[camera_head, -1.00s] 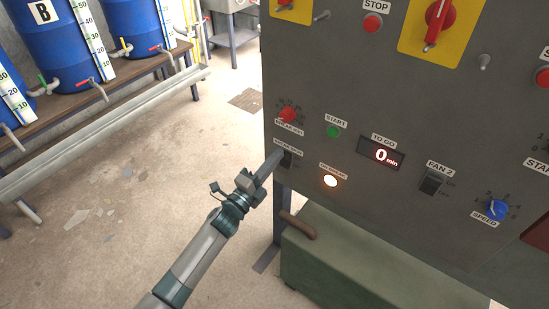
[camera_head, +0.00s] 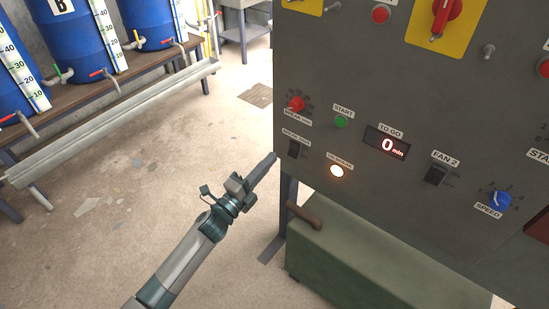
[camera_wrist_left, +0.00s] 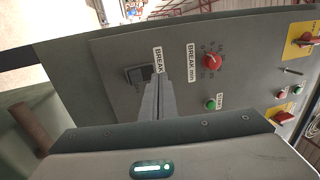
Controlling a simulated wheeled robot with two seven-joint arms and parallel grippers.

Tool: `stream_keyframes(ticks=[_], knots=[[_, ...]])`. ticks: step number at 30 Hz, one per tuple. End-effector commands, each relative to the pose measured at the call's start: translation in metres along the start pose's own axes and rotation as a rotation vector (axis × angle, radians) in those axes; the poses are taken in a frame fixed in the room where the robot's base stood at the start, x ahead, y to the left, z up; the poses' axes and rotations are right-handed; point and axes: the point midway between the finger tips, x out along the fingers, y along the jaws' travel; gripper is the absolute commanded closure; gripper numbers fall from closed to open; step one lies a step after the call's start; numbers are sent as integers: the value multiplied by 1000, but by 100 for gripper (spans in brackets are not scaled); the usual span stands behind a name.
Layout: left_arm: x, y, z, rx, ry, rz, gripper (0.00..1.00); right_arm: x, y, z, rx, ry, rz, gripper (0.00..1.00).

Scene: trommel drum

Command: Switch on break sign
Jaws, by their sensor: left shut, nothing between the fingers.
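The break sign switch (camera_head: 294,149) is a black rocker on the grey control panel (camera_head: 400,60), below the red BREAK min knob (camera_head: 296,103). A round lamp labelled ON BREAK (camera_head: 337,171) glows white to the right of the switch. My left gripper (camera_head: 273,157) is shut and empty, just left of the switch and apart from it in the head view. In the left wrist view the shut fingers (camera_wrist_left: 158,92) point at the panel and cover part of the area beside the rocker (camera_wrist_left: 138,76). My right gripper is not in view.
A green START button (camera_head: 341,121), a TO GO display (camera_head: 387,146) reading 0 min, a FAN 2 switch (camera_head: 435,175) and a blue SPEED knob (camera_head: 499,200) share the panel. A green box (camera_head: 350,262) stands below. Blue barrels (camera_head: 75,45) stand on a bench at left.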

Motion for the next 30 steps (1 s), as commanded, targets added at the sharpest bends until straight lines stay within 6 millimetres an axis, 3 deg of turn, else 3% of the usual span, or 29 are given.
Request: stream_keyframes(ticks=[6,12,30], knots=[[-38,-4,0,0,0,2,100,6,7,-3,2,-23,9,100],[-60,-9,0,0,0,1,100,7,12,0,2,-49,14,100],[-65,-11,0,0,0,0,100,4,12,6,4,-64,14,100]])
